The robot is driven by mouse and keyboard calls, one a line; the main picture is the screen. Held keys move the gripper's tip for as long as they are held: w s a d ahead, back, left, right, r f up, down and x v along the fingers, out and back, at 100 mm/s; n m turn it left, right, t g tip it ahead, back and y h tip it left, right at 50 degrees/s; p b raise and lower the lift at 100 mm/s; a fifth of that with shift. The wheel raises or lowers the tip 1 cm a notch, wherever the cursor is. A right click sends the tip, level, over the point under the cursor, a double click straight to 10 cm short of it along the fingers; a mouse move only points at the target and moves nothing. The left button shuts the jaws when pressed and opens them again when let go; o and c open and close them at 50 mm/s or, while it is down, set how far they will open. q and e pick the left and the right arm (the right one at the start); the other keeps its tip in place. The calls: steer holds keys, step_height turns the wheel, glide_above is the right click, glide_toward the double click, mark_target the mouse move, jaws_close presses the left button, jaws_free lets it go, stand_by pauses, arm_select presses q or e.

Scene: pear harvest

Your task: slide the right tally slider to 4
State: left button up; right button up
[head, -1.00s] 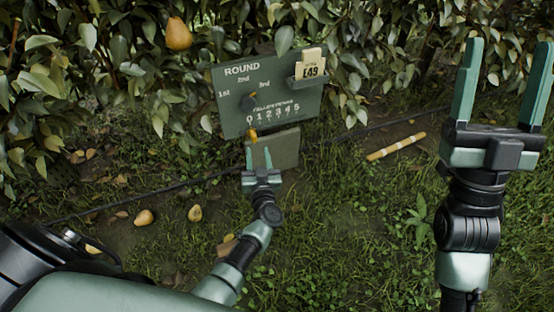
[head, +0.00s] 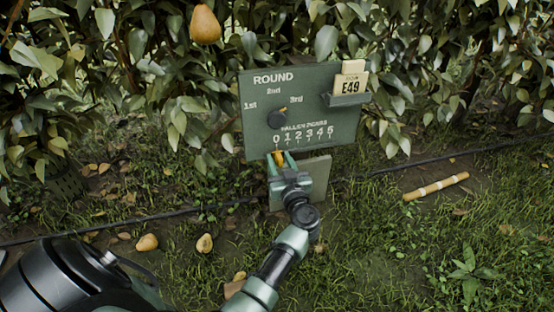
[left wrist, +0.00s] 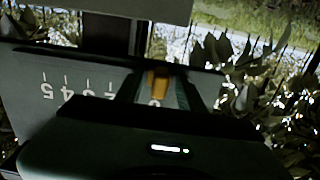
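The green board (head: 300,85) has a scale marked 0 to 5 under the words "FALLEN PEARS". The yellow slider (head: 279,155) sits below the scale at its left end, by the 0. My left gripper (head: 280,160) reaches up to it with one finger on each side. In the left wrist view the slider (left wrist: 159,85) stands between the two fingers (left wrist: 158,92), with the scale upside down. The fingers look spread about as wide as before; contact with the slider is not clear. My right gripper is out of view.
A dark round knob (head: 277,119) sits above the scale, among 1st, 2nd and 3rd. A card holder (head: 347,99) holds card E49 (head: 351,84). A hanging pear (head: 205,24), fallen pears (head: 147,242) and a banded stick (head: 436,187) lie clear of the gripper.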

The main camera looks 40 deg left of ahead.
arm_select(q)
steer(key=shift+w+a, duration=0.15)
steer(key=shift+r, duration=0.1)
steer(key=shift+c, duration=0.4)
jaws_close()
stand_by(0.9)
